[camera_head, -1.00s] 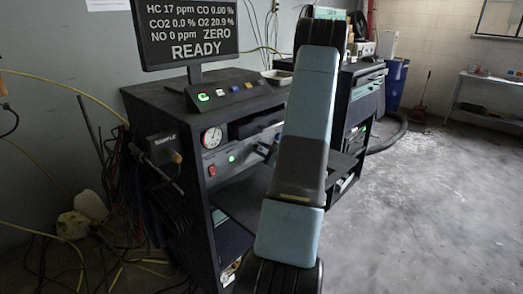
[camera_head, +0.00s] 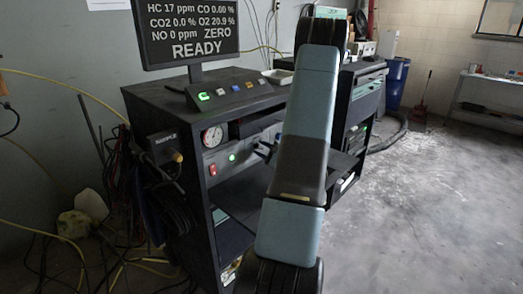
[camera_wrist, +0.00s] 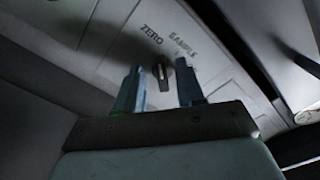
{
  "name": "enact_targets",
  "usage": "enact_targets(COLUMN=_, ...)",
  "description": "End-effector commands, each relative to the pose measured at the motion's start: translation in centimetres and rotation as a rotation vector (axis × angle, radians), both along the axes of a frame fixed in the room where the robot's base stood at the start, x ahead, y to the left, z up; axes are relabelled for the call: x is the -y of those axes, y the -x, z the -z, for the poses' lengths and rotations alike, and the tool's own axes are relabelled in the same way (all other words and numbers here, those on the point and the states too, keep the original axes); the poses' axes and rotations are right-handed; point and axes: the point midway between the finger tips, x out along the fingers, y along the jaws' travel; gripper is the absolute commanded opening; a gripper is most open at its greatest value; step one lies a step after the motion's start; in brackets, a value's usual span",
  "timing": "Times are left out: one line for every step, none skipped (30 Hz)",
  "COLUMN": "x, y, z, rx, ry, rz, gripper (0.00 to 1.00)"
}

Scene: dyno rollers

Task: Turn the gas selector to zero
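The gas selector is a small dark knob (camera_wrist: 162,76) on a grey panel in the wrist view. The words ZERO (camera_wrist: 151,35) and SAMPLE (camera_wrist: 183,45) are printed above it, and its pointer end leans up toward ZERO. My gripper (camera_wrist: 160,88) is open, with one finger on each side of the knob and a visible gap on both sides. In the head view my arm hides the knob, and a dark fingertip (camera_head: 264,150) shows at the panel (camera_head: 232,157). The monitor (camera_head: 187,30) reads ZERO and READY.
The black analyzer cabinet (camera_head: 205,190) has a round gauge (camera_head: 212,136), a red switch (camera_head: 212,169) and a green light (camera_head: 231,158). Hoses and cables (camera_head: 100,250) hang at its left. Open concrete floor (camera_head: 430,200) lies to the right.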

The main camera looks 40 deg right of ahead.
Motion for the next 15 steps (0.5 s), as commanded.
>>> enact_targets(x=0.1, y=0.5, z=0.0, rx=-0.001, ry=0.000, rz=0.002, gripper=0.38)
enact_targets(x=0.1, y=0.9, z=0.0, rx=-0.001, ry=0.000, rz=0.003, gripper=0.38)
enact_targets(x=0.2, y=1.4, z=0.0, rx=-0.002, ry=0.000, rz=0.004, gripper=0.38)
enact_targets(x=0.3, y=1.9, z=0.0, rx=-0.002, ry=0.000, rz=0.004, gripper=0.38)
enact_targets(x=0.3, y=2.5, z=0.0, rx=-0.001, ry=0.000, rz=0.004, gripper=0.38)
enact_targets(x=0.4, y=3.2, z=0.0, rx=-0.002, ry=-0.001, rz=0.005, gripper=0.38)
enact_targets(x=0.4, y=3.8, z=0.1, rx=-0.002, ry=-0.001, rz=0.005, gripper=0.38)
enact_targets(x=0.4, y=4.4, z=0.1, rx=-0.002, ry=0.000, rz=0.004, gripper=0.38)
enact_targets(x=0.5, y=5.2, z=0.1, rx=-0.001, ry=0.000, rz=0.004, gripper=0.38)
enact_targets(x=0.6, y=5.9, z=0.1, rx=-0.002, ry=-0.001, rz=0.005, gripper=0.38)
enact_targets(x=0.6, y=6.5, z=0.1, rx=-0.002, ry=-0.001, rz=0.005, gripper=0.38)
enact_targets(x=0.7, y=7.2, z=0.1, rx=-0.002, ry=-0.001, rz=0.004, gripper=0.38)
enact_targets(x=0.7, y=7.8, z=0.1, rx=-0.002, ry=-0.001, rz=0.004, gripper=0.38)
enact_targets(x=0.8, y=8.4, z=0.1, rx=-0.002, ry=-0.001, rz=0.004, gripper=0.38)
enact_targets(x=0.8, y=9.1, z=0.1, rx=-0.002, ry=-0.001, rz=0.005, gripper=0.38)
